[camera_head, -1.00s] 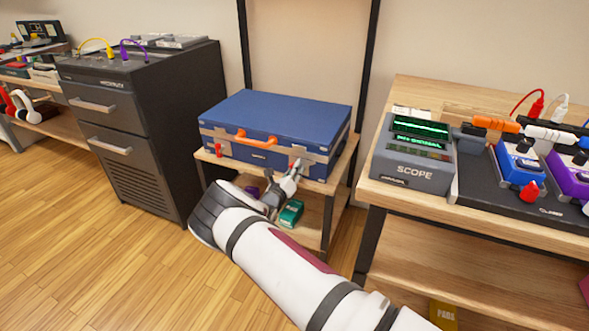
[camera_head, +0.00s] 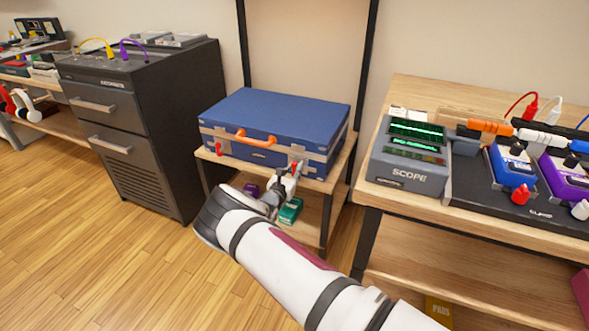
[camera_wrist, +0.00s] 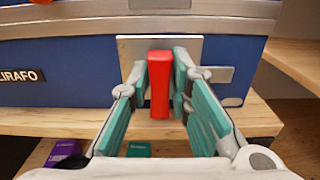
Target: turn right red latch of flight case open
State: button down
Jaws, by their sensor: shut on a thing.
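The blue flight case (camera_head: 285,115) lies closed on a small wooden stand, with an orange handle (camera_head: 240,136) on its front. Its left red latch (camera_head: 218,148) hangs at the front left. The right red latch (camera_head: 294,167) is at the front right, partly hidden by my gripper. In the wrist view the right latch (camera_wrist: 159,84) stands upright before a metal plate. My gripper (camera_wrist: 159,88) has one teal-padded finger on each side of the latch and is shut on it. In the head view my gripper (camera_head: 289,177) is at the case's front right.
The wooden stand (camera_head: 340,165) holds a green box (camera_head: 290,211) and a purple box (camera_head: 250,190) on its lower shelf. A dark cabinet (camera_head: 150,120) stands left. A workbench with a scope (camera_head: 408,160) stands right. The floor in front is clear.

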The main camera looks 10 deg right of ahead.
dwell(0.4)
jog(key=c, duration=1.5)
grip_release()
jog(key=shift+c, duration=0.2)
jog(key=shift+s, duration=0.1)
jog(key=v, duration=1.2)
